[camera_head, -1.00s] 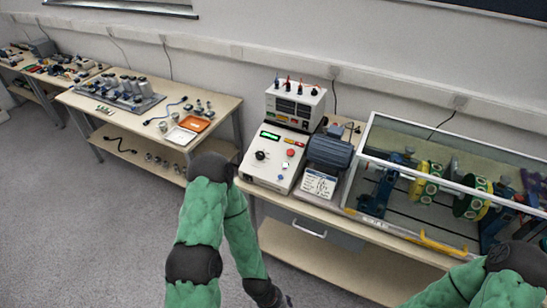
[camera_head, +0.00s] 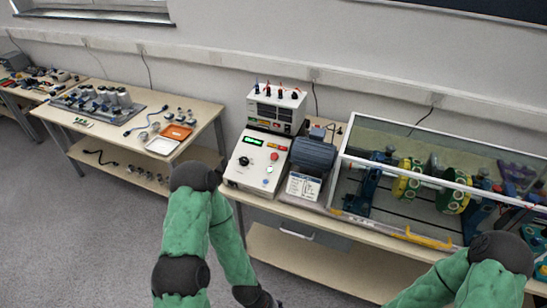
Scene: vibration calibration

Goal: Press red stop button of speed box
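The speed box (camera_head: 258,163) is a light grey sloped box with a green display, standing at the left end of the main bench. Its red button (camera_head: 274,157) is on the right half of the panel, and a black knob (camera_head: 244,161) is on the left. My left arm comes up from the bottom in front of the bench, with its elbow below and left of the box. My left gripper is mostly cut off at the bottom edge, near the dark wrist. My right arm is at the lower right, and its gripper is out of view. Nothing touches the box.
A meter unit (camera_head: 276,108) with leads stands behind the box. A dark motor (camera_head: 313,153) and a label card (camera_head: 303,186) are right of it. A glass-walled rotor rig (camera_head: 430,190) fills the right. A side bench (camera_head: 200,112) stands left, with floor between.

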